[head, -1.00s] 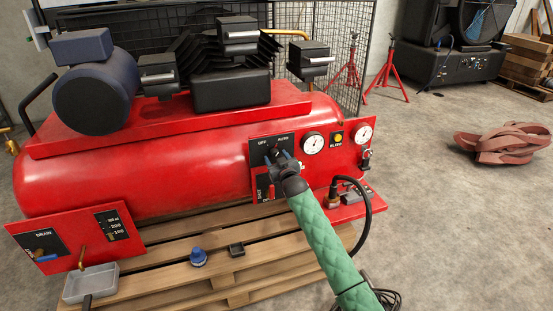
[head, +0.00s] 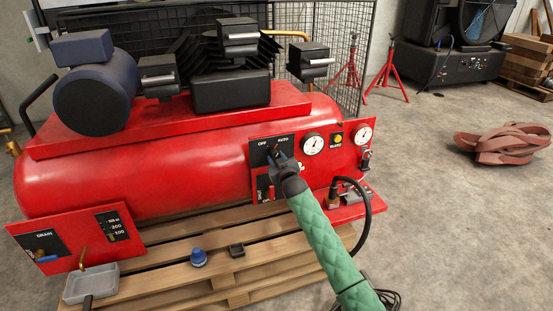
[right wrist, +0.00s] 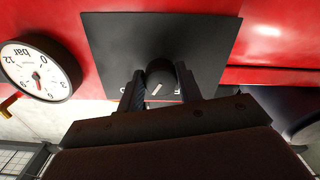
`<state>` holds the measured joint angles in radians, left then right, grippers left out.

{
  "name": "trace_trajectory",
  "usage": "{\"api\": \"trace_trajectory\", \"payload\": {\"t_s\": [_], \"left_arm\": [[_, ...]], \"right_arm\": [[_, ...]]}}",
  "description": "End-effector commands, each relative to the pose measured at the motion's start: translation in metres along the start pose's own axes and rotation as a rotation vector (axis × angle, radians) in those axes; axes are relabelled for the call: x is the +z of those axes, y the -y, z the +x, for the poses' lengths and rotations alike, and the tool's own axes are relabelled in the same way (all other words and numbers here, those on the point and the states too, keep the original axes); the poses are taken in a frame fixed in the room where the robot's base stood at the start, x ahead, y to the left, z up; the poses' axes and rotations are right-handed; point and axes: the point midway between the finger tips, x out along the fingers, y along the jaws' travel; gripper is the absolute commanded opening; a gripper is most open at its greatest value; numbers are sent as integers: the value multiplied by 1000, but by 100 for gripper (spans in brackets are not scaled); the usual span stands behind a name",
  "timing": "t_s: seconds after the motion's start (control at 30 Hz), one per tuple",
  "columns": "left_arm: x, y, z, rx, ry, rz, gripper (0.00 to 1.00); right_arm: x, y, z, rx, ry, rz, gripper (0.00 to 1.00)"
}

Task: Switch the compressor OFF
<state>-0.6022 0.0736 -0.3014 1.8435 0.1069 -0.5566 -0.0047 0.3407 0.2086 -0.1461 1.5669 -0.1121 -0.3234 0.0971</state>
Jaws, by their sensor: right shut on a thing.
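The red compressor (head: 190,165) stands on a wooden pallet. Its black switch plate (head: 260,157), lettered OFF on the left and AUTO on the right, is on the front panel. My right gripper (head: 275,157) is at this plate, on the end of my green-sleeved arm, and hides most of the knob there. In the right wrist view, the round black knob (right wrist: 160,78) sits between the two fingers, which are shut on it. A short white mark on the knob is tilted; the fingers partly cover the lettering. My left gripper is not in view.
A black hose (head: 370,205) curves beside my arm. A blue cap (head: 198,257) and grey tray (head: 92,283) lie on the pallet.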

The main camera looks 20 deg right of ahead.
Motion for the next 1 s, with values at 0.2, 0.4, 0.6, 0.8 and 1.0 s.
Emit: {"api": "trace_trajectory", "payload": {"t_s": [0.2,0.4,0.6,0.8,1.0], "left_arm": [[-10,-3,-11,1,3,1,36],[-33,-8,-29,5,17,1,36],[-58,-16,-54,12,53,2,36],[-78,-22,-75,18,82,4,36],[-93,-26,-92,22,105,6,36]], "right_arm": [[-2,-2,0,-1,1,-157,12],[-2,-2,0,-1,1,-344,12],[-2,-2,0,-1,1,-535,12],[-2,-3,0,-1,1,-724,12],[-2,-3,0,-1,0,-894,12]]}}
